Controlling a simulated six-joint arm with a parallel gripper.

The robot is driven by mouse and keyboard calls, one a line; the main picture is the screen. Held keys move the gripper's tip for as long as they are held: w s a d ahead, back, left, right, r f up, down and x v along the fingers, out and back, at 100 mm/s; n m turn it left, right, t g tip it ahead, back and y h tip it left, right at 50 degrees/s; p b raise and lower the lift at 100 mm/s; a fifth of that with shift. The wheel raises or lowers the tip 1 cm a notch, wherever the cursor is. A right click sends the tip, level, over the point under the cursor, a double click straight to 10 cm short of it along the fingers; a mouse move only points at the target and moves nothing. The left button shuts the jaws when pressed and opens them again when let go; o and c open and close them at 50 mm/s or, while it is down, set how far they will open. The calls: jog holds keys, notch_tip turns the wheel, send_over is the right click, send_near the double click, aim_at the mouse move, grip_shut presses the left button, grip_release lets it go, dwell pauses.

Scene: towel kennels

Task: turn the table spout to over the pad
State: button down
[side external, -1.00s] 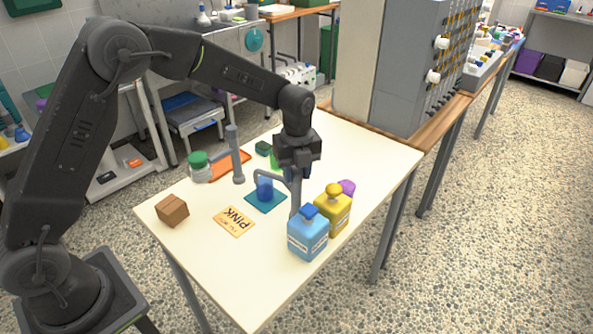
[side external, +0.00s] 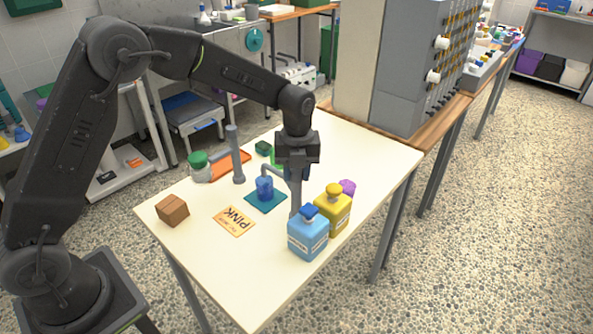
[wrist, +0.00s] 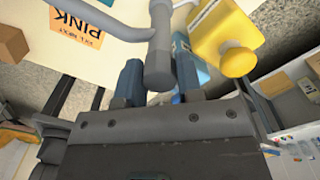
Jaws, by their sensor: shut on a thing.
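The table spout is a grey post with a bent side arm (side external: 273,170), near the front right of the table. My gripper (side external: 297,172) is over its top from above. In the wrist view the spout's rounded grey end (wrist: 159,68) lies between my two blue fingertips (wrist: 158,82), and my gripper is shut on it. The side arm reaches left, close above a blue cup (side external: 265,186). The cup stands on a teal pad (side external: 252,202). I cannot tell exactly where the outlet lies over the pad.
A blue bottle (side external: 308,238) and a yellow bottle (side external: 333,214) stand close by the spout. A second grey post (side external: 236,160) stands farther left near a green-lidded jar (side external: 199,171). A PINK card (side external: 235,221) and brown box (side external: 172,211) lie front left.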

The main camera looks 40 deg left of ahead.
jog(key=c, duration=0.8)
grip_release()
jog(key=shift+r, duration=0.1)
notch_tip(320, 180, up, 14)
jog(key=shift+f, duration=0.15)
jog(key=s+a+r+n+t, duration=0.1)
jog(key=s+r+n+t, duration=0.15)
jog(key=s+n, duration=0.5)
jog(key=s+a+r+n+t, duration=0.1)
jog(key=s+a+r+n, duration=0.1)
jog(key=s+r+n, duration=0.4)
jog(key=s+f+n, duration=0.2)
jog(key=s+n, duration=0.2)
jog(key=s, duration=0.1)
jog(key=s+f+n+t, duration=0.1)
jog(key=s+f+n, duration=0.1)
jog(key=s+n, duration=0.2)
jog(key=s+f+n+t, duration=0.1)
jog(key=s+f+n, duration=0.1)
jog(key=s+n, duration=0.3)
jog(key=shift+s+a+f+n, duration=0.15)
jog(key=shift+s+a+n, duration=0.2)
